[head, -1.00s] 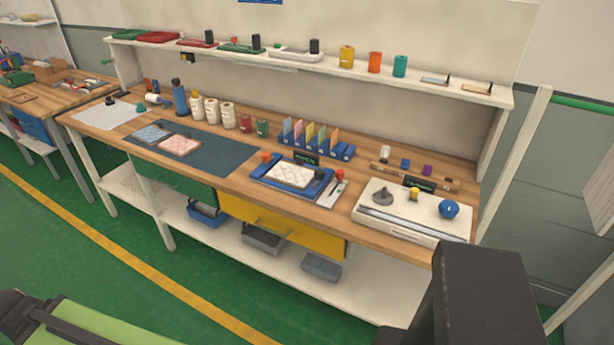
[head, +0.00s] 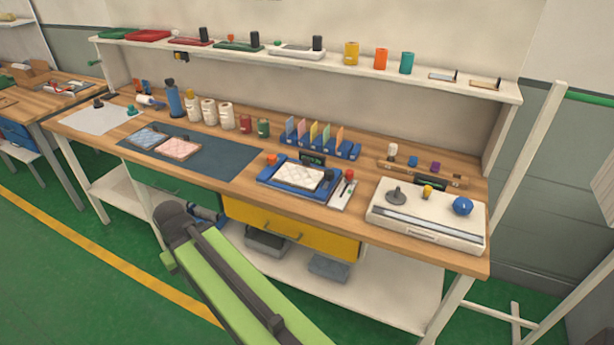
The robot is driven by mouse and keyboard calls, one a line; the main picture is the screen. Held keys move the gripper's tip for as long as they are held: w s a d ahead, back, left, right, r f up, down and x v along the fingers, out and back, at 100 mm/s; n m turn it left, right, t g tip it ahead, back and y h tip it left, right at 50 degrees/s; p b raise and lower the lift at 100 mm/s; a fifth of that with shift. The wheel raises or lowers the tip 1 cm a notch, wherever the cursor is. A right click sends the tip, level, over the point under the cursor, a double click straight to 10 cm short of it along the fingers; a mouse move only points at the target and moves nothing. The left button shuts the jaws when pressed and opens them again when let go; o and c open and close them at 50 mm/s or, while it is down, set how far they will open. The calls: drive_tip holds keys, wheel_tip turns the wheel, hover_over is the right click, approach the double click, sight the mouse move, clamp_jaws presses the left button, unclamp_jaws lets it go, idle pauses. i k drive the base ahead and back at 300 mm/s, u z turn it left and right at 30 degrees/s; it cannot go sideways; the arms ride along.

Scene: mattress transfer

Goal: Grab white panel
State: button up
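A white quilted panel (head: 299,176) lies flat on a blue tray (head: 268,181) near the front middle of the workbench. A pink quilted panel (head: 181,149) and a blue-grey one (head: 148,138) lie on the dark mat to its left. A green link of my arm with a dark joint at its end rises from the bottom, in front of the bench and left of the yellow drawer. My gripper is not clearly in view, and nothing touches the white panel.
A white machine (head: 425,215) with knobs stands right of the tray. Card holders (head: 325,147) and spools (head: 208,111) stand behind. A yellow drawer (head: 290,227) sits under the bench edge (head: 250,192). A shelf (head: 330,63) runs above. Green floor lies in front.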

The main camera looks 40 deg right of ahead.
sight(303, 177)
drive_tip(key=i, duration=1.7)
